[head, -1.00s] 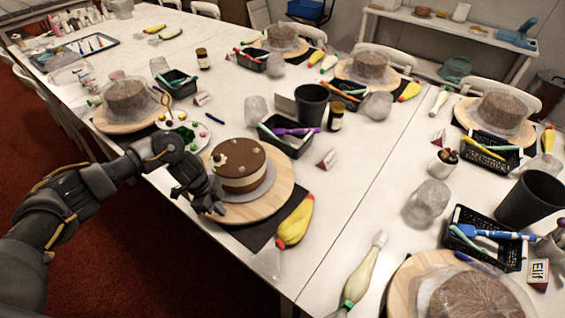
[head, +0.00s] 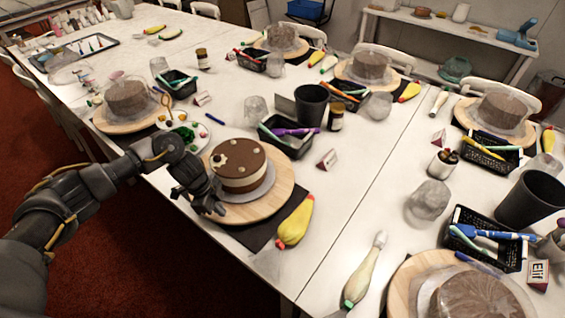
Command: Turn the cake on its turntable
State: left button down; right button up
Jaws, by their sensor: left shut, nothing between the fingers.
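A round cake (head: 241,166) with a dark brown top, pale dots, a white flower and a cream band stands on a white board. Under it is a round wooden turntable (head: 273,199), partly over a dark mat at the table's near edge. My left gripper (head: 212,209) is shut and empty at the turntable's left rim, close beside the cake. It hides part of the rim, and I cannot tell whether its fingertips touch the wood. My right gripper is not in view.
A yellow piping bag (head: 295,222) lies right of the turntable. A paint palette (head: 187,134) and a black basket (head: 290,143) of tools stand behind it. Other cakes on wooden turntables, covered in clear wrap, stand around the white table. Bare table (head: 350,190) shows to the right.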

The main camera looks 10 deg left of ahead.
aim_at(263, 212)
pick_arm(q)
jog(key=shift+f, duration=0.1)
dwell(0.6)
jog(key=shift+f+b, duration=0.35)
jog(key=shift+f, duration=0.1)
jog(key=shift+d+r, duration=0.1)
jog(key=shift+d, duration=0.15)
jog(key=d+p, duration=0.2)
jog(key=d, duration=0.2)
jog(key=shift+w+d, duration=0.1)
jog(key=shift+d, duration=0.8)
jog(key=shift+w+d, duration=0.4)
jog(key=shift+d, duration=0.55)
jog(key=shift+w+d, duration=0.45)
jog(key=shift+d, duration=0.5)
jog(key=shift+w+d, duration=0.4)
jog(key=shift+d, duration=0.55)
jog(key=shift+w+b, duration=0.1)
jog(key=shift+b, duration=0.2)
